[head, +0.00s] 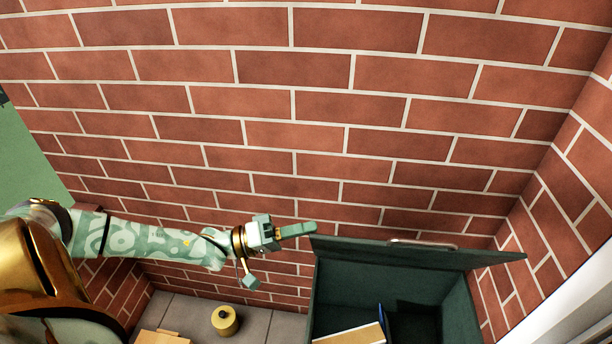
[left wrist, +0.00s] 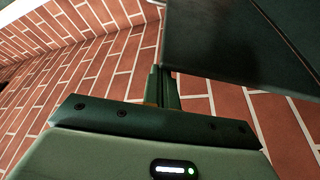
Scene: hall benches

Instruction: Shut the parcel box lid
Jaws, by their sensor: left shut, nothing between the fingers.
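The parcel box (head: 470,310) is dark green and stands at the lower right of the head view, cut off by the bottom edge. Its lid (head: 370,251) stands open, with a metal handle (head: 423,244) along its upper edge. A flat parcel (head: 352,336) with a brown face and a blue side lies inside. My left gripper (head: 312,228) is shut and empty at the lid's upper left corner. In the left wrist view the shut fingers (left wrist: 164,86) are beside a dark panel, seemingly the lid (left wrist: 215,50). I cannot tell whether they touch it. My right gripper is not seen.
A brick wall (head: 320,135) rises behind the box and turns a corner at the right. A yellow round object (head: 225,320) and a tan item (head: 160,337) are on the grey surface (head: 262,323) left of the box. A pale frame (head: 570,312) is at the lower right.

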